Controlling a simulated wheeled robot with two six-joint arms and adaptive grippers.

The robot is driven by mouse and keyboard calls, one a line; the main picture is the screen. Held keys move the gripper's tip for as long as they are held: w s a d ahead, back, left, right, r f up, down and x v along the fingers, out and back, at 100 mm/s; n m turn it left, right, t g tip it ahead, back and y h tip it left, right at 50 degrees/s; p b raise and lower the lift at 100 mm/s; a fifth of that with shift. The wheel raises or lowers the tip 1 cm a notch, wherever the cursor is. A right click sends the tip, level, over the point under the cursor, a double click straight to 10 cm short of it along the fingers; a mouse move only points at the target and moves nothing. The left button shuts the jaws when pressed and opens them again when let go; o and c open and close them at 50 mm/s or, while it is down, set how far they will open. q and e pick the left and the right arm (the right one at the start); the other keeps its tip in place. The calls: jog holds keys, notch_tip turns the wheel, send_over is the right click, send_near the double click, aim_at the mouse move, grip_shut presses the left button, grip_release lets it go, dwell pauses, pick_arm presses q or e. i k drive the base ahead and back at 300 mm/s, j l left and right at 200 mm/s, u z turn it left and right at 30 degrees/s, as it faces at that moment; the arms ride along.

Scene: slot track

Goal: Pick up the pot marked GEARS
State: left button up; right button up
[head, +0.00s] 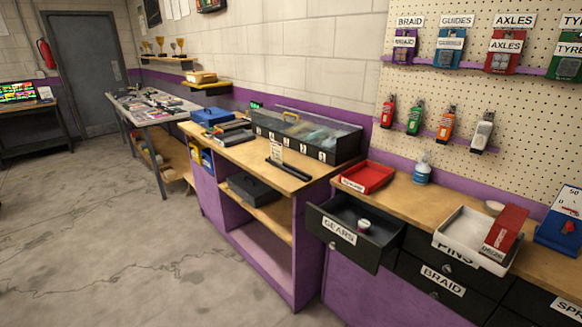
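A black drawer labelled GEARS (362,252) stands pulled open below the right-hand worktop. A small pot (363,225) with a pale top and reddish side sits inside the drawer, toward its right side. Any lettering on the pot is too small to read; the word GEARS is legible on the drawer front. Neither of my grippers is in view.
Shut drawers, one marked BRAID (442,281), lie right of the open one. Floor (110,240) at left is clear.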

aim_at(364, 224)
jog(key=l+z, duration=0.4)
jog(key=i+l+z, duration=0.15)
jog(key=z, duration=0.3)
jog(key=i+l+z, duration=0.15)
jog(key=l+z, duration=0.25)
jog(key=j+u, duration=0.1)
jog(key=u, duration=0.7)
jog(key=i+j+u, duration=0.4)
jog(key=i+j, duration=0.4)
jog(key=i, duration=0.05)
